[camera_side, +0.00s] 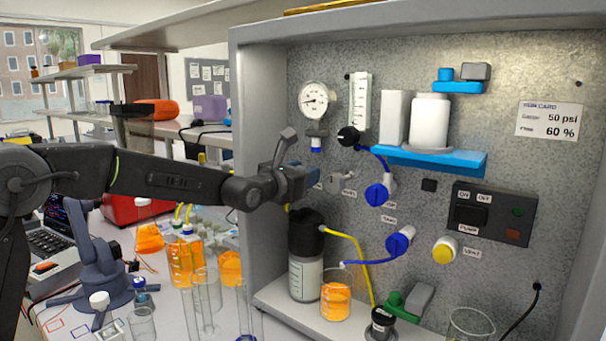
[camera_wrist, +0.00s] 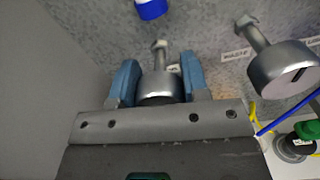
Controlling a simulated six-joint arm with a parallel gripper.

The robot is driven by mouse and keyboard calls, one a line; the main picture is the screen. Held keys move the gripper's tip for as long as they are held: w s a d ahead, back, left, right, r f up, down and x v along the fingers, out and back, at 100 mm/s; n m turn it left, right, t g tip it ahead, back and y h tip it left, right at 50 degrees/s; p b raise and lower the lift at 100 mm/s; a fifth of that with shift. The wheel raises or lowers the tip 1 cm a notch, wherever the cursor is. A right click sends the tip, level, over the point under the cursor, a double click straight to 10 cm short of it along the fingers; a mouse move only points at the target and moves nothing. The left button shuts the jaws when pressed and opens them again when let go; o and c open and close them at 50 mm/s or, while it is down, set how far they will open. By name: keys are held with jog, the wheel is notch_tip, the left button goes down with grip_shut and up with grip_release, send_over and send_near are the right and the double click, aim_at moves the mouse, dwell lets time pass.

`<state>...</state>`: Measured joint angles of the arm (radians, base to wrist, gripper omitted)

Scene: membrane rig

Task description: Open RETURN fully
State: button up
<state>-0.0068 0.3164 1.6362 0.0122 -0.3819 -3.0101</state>
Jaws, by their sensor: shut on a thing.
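My gripper (camera_side: 296,184) is at the left part of the grey panel in the side view. In the wrist view its two blue fingers (camera_wrist: 158,82) stand on either side of a silver valve knob (camera_wrist: 160,84) and are shut on it. A small stem with a nut shows beyond the knob, toward the panel. A label beside it is mostly hidden, so I cannot read whether it says RETURN. In the side view the gripper hides this knob.
A second silver valve (camera_wrist: 280,70) is close on the right, also seen in the side view (camera_side: 341,183). Blue valves (camera_side: 380,194) (camera_side: 400,241), a yellow knob (camera_side: 445,250) and a blue shelf (camera_side: 430,160) are further right. A black-capped bottle (camera_side: 306,255) stands below.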

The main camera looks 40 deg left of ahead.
jog(key=o, duration=0.9)
jog(key=shift+o, duration=0.2)
jog(key=s, duration=1.4)
jog(key=shift+w, duration=0.1)
